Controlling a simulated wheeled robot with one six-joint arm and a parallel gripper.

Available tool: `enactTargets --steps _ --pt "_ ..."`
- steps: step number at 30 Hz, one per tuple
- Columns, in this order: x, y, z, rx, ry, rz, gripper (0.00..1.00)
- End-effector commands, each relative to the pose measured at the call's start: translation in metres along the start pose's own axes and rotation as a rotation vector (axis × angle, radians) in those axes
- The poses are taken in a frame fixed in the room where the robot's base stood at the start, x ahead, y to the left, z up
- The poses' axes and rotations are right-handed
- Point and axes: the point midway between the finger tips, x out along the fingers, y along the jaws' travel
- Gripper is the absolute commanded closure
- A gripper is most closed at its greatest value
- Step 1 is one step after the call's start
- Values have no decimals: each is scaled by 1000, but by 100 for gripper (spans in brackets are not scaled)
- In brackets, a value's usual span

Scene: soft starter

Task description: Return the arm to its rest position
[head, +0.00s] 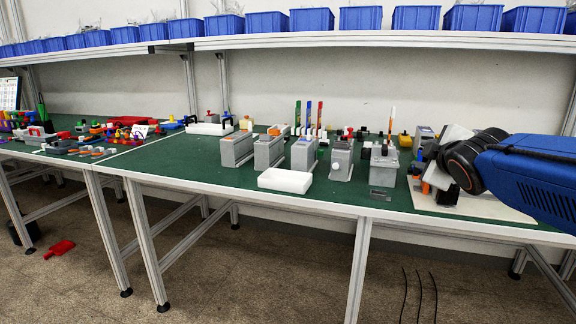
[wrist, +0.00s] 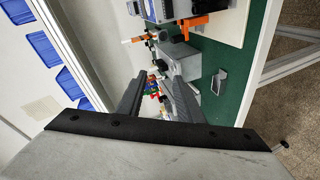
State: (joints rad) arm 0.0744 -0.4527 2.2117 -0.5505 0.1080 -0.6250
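My blue arm reaches in from the right edge of the head view, over the right end of the green bench (head: 250,186). Its dark wrist joint with an orange ring is above a pale board (head: 480,207). In the wrist view, the two dark fingers of my gripper (wrist: 158,76) stand apart with a gap between them. Nothing is held; small coloured items farther off show through the gap. In the head view the fingertips cannot be made out clearly among the grey and white parts there.
Grey box modules (head: 236,150) and a white tray (head: 285,181) stand left of my arm. A grey block (wrist: 182,67) and a small dark plate (wrist: 219,82) show near the fingers in the wrist view. Blue bins (head: 361,18) line the shelf above.

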Motion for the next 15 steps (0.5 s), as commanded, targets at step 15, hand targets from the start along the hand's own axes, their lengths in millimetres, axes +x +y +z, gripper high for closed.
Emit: enactTargets --steps 15 --pt "-163 -246 100 837 -528 -475 67"
